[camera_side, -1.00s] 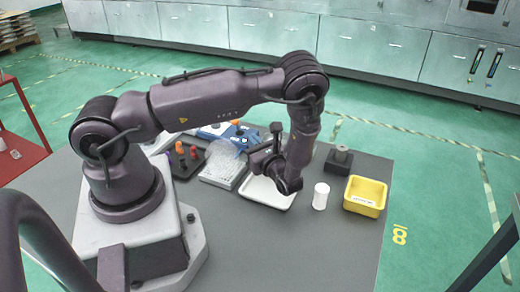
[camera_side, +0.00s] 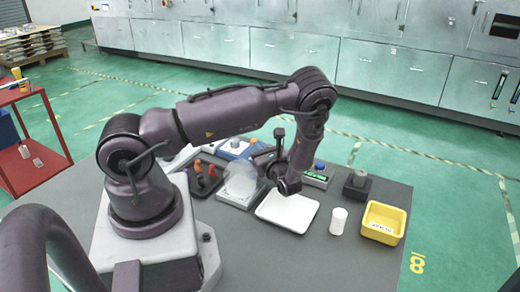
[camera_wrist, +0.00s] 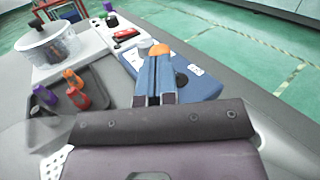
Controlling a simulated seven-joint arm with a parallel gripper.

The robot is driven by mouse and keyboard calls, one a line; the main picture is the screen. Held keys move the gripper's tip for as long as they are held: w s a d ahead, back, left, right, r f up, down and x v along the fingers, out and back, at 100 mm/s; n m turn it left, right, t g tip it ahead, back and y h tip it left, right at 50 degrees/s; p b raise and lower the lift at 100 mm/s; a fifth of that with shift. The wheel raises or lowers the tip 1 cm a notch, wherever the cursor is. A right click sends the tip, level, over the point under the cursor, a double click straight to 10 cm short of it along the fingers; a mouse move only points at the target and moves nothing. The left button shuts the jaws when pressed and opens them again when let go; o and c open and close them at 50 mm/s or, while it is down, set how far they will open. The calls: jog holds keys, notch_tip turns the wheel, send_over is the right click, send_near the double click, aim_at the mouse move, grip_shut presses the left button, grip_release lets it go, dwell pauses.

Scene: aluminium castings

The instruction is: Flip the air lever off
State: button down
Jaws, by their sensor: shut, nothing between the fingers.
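A blue unit (camera_wrist: 195,85) with an orange-topped part (camera_wrist: 160,50) and a round black part lies in front of my gripper in the wrist view. It also shows at the back of the table in the side view (camera_side: 235,148). I cannot tell for sure which part is the air lever. My gripper (camera_wrist: 155,70) is shut and empty, with its fingertips close to the orange top; whether they touch cannot be told.
A dark tray (camera_wrist: 95,118) holds orange, red and purple pegs. A white tray (camera_side: 287,212), white cylinder (camera_side: 338,221), yellow bin (camera_side: 384,222), dark block (camera_side: 357,185) and green-faced box (camera_side: 317,177) stand to the right. The front of the table is clear.

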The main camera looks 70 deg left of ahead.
jog(key=shift+w+a+r+m+h, duration=0.2)
jog(key=shift+m+h, duration=0.1)
jog(key=shift+m, duration=0.1)
jog(key=shift+w+a+r+m+h, duration=0.45)
jog(key=shift+m+h, duration=0.15)
jog(key=shift+m, duration=0.2)
jog(key=w+a+m+h, duration=0.1)
jog(key=m+h, duration=0.1)
jog(key=shift+w+a+r+m, duration=0.15)
jog(key=shift+w+a+m, duration=0.2)
jog(key=shift+m, duration=0.05)
jog(key=shift+r, duration=0.1)
jog(key=shift+r, duration=0.75)
